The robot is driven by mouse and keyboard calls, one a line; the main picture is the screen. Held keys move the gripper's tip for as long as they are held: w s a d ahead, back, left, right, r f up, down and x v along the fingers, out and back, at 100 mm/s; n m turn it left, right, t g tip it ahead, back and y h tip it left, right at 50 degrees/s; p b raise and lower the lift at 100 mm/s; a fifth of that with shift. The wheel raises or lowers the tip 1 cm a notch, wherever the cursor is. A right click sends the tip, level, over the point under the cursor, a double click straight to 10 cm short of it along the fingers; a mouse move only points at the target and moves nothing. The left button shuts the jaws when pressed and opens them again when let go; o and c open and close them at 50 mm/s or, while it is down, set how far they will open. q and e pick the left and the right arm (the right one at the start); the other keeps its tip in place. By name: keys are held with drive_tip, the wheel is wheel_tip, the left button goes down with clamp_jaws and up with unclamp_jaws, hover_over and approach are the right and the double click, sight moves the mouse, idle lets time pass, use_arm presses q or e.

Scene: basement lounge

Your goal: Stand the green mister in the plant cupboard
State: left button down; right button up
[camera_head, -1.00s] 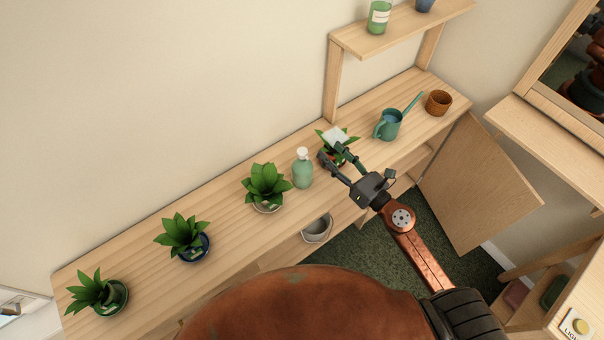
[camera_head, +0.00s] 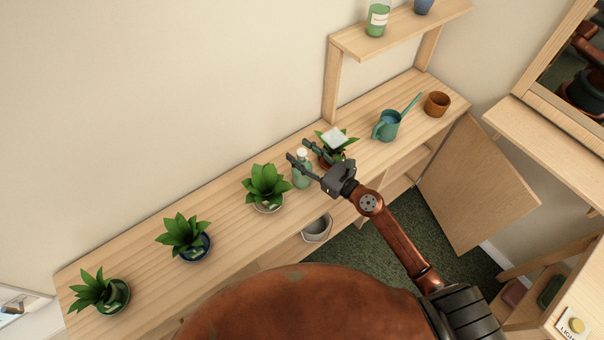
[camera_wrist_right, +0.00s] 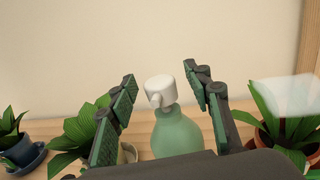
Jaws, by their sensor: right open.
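The green mister (camera_head: 301,181), with a white spray head, stands upright on the long wooden counter (camera_head: 228,215). My right gripper (camera_head: 298,150) is open at the mister, with its fingers either side of it. In the right wrist view the mister (camera_wrist_right: 178,136) shows between the two spread fingers (camera_wrist_right: 160,76), with a gap visible on each side of its head. The wrist housing hides the mister's base. A wooden door (camera_head: 478,185) stands open at the counter's right end, by shelf space under the top; I cannot see deep inside. My left gripper is not in view.
A potted plant (camera_head: 265,184) stands close left of the mister, and another (camera_head: 345,138) close right. A teal watering can (camera_head: 388,124) and brown pot (camera_head: 437,104) stand farther right. A raised shelf (camera_head: 400,30) is above; a grey pot (camera_head: 317,228) is below.

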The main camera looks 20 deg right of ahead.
drive_tip(key=shift+c, duration=0.5)
clamp_jaws()
